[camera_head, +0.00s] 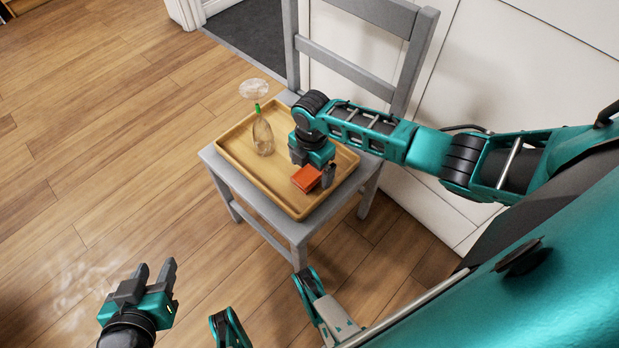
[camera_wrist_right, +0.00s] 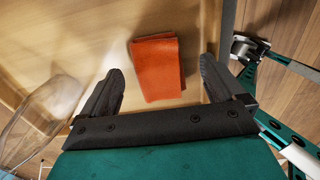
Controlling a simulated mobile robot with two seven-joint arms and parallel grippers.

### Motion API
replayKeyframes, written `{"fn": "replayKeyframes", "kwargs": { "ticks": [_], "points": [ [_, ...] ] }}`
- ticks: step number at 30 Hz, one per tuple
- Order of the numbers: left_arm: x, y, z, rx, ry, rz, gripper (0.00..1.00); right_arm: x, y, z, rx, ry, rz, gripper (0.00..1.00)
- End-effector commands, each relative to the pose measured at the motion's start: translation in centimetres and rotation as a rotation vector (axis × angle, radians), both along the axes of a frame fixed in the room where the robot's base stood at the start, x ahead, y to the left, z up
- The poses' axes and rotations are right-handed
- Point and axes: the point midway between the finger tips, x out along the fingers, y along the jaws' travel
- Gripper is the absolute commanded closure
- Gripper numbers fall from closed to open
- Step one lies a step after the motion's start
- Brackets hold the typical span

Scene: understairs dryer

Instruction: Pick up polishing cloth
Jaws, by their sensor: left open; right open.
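The polishing cloth (camera_head: 306,179) is a folded orange-red piece lying on a wooden tray (camera_head: 240,172) on a grey chair. In the right wrist view the cloth (camera_wrist_right: 157,68) lies ahead of and between the open fingers, with nothing gripped. My right gripper (camera_head: 328,172) is open, pointing down just above the tray at the cloth; it also shows in the right wrist view (camera_wrist_right: 160,88). Contact with the cloth cannot be told. My left gripper (camera_head: 155,272) is open and empty, over the floor at the lower left.
A clear bottle with a green top (camera_head: 263,132) stands on the tray, left of my right gripper. The grey chair's backrest (camera_head: 350,62) rises behind the tray. White panels (camera_head: 520,70) stand at the right. The wooden floor (camera_head: 110,130) at the left is clear.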

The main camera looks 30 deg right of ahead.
Motion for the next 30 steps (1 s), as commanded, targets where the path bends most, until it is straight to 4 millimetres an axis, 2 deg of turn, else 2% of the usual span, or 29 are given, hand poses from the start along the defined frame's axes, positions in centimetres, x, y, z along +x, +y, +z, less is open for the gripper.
{"fn": "replayKeyframes", "kwargs": {
  "ticks": [6,25,30],
  "points": [
    [0.6,-0.3,1.2,-0.011,-0.025,-0.001,0.57,0.0,0.0,-0.1,0.0,0.0,0.0,0.04],
    [0.6,-0.2,0.9,-0.002,-0.024,-0.005,0.57,0.0,0.0,-0.1,0.0,-0.001,0.0,0.64],
    [0.6,-0.2,0.9,-0.002,-0.023,-0.005,0.57,0.0,0.0,-0.1,0.0,-0.001,0.0,0.65]
  ]
}}
